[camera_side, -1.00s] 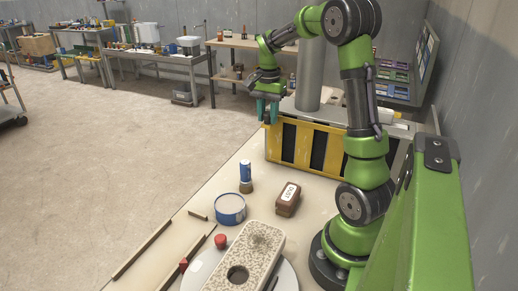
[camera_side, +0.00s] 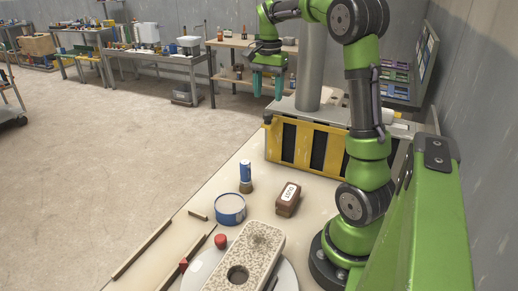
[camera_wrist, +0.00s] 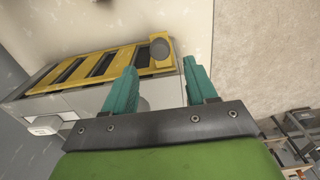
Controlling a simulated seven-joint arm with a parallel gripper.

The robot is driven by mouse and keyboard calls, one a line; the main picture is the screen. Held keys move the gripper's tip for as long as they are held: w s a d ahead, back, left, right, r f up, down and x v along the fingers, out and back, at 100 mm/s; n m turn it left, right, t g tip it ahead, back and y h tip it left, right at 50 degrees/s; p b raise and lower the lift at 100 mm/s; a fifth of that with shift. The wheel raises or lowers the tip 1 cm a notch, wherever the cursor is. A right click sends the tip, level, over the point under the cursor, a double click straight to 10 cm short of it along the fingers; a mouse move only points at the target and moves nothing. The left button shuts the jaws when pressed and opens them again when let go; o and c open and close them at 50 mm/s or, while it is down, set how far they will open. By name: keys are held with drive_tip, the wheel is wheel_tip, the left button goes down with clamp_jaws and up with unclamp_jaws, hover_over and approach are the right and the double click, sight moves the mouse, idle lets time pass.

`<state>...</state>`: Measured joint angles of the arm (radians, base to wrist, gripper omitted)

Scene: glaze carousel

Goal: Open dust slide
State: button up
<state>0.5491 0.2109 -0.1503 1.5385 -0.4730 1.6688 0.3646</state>
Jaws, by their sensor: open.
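The dust slide (camera_side: 302,126) appears to be the yellow slotted panel on the front of a grey box; dark gaps show between its yellow bars. It also shows in the wrist view (camera_wrist: 93,69), with a round grey knob (camera_wrist: 160,49) on a yellow tab at one end. In the side view that end is at the panel's upper left. My gripper (camera_side: 267,94) is above this left end, pointing down, apart from it. In the wrist view its two teal fingers (camera_wrist: 163,82) are spread with nothing held between them. The knob shows beyond the fingertips.
A brown container labelled DUST (camera_side: 288,199), a blue-and-white round tub (camera_side: 230,209) and a small blue-topped jar (camera_side: 246,178) stand on the table. A speckled slab (camera_side: 262,240) lies at the front. A grey vertical pipe (camera_side: 311,70) rises from the box, right of my gripper.

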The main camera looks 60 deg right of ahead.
wheel_tip(320, 180, up, 10)
drive_tip(key=shift+f, duration=0.25)
drive_tip(key=s+a+f+n+t, duration=0.2)
drive_tip(key=a+f+n, duration=0.1)
drive_tip(key=a, duration=0.6)
drive_tip(key=s+a+f+n+t+y, duration=0.1)
drive_tip(key=s+a+f+n+t, duration=0.1)
drive_tip(key=a+n, duration=0.4)
drive_tip(key=s+a+f+n+t+y, duration=0.1)
drive_tip(key=s+a+f+n+t, duration=0.2)
drive_tip(key=a, duration=1)
wheel_tip(320, 180, down, 3)
drive_tip(key=shift+s+a+r+n, duration=0.2)
drive_tip(key=shift+s+n, duration=0.2)
drive_tip(key=shift+n, duration=0.6)
